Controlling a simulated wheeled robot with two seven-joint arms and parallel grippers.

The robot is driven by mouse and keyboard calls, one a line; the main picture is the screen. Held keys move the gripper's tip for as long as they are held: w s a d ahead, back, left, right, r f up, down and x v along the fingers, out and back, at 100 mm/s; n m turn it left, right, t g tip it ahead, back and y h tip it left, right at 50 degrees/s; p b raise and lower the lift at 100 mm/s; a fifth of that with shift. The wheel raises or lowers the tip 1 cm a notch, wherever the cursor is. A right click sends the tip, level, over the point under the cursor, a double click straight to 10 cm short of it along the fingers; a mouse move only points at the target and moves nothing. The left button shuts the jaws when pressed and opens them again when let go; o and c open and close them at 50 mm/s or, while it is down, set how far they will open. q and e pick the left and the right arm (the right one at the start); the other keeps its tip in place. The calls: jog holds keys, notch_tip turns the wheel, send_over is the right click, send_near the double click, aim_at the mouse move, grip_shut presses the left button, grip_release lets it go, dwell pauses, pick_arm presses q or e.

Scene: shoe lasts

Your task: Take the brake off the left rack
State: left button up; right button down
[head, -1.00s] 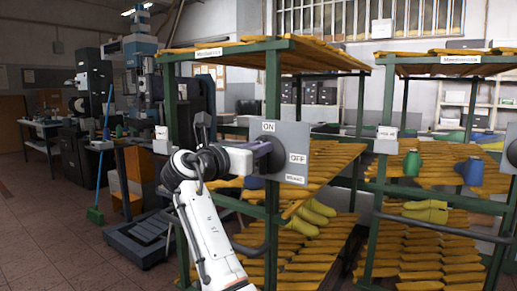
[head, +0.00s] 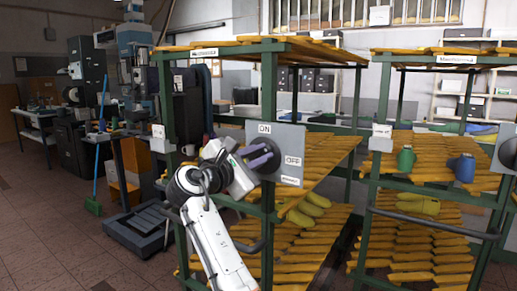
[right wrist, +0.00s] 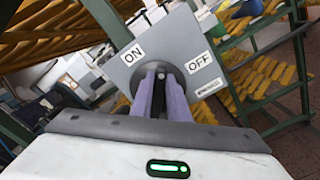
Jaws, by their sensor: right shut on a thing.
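The left rack (head: 269,95) is a green metal frame with shelves of yellow shoe lasts. A grey brake panel (head: 288,138) is fixed to its front post, with an ON label at the top and an OFF label at the right. A dark round knob (head: 270,168) sits on the panel. My right gripper (head: 260,160) is at the panel, its purple-grey fingers shut on the knob. In the right wrist view the fingers (right wrist: 160,92) close on the knob below the two labels and hide part of it. My left gripper is not in view.
A second rack (head: 380,95) stands to the right, with a green spool (head: 405,159) and a blue spool (head: 464,167) on a shelf. Another grey panel (head: 507,150) shows at the right edge.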

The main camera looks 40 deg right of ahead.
jog(key=shift+s+d+f+m+b, duration=0.1)
jog(key=shift+f+m+b, duration=0.25)
jog(key=shift+m, duration=1.2)
jog(key=shift+s+f+m+b, duration=0.15)
jog(key=shift+f+m+b, duration=0.2)
jog(key=shift+m, duration=1.25)
jog(key=shift+s+d+f+m+b, duration=0.1)
jog(key=shift+f+m+b, duration=0.25)
jog(key=shift+m, duration=1.2)
jog(key=shift+a, duration=0.1)
jog(key=c, duration=1.7)
grip_release()
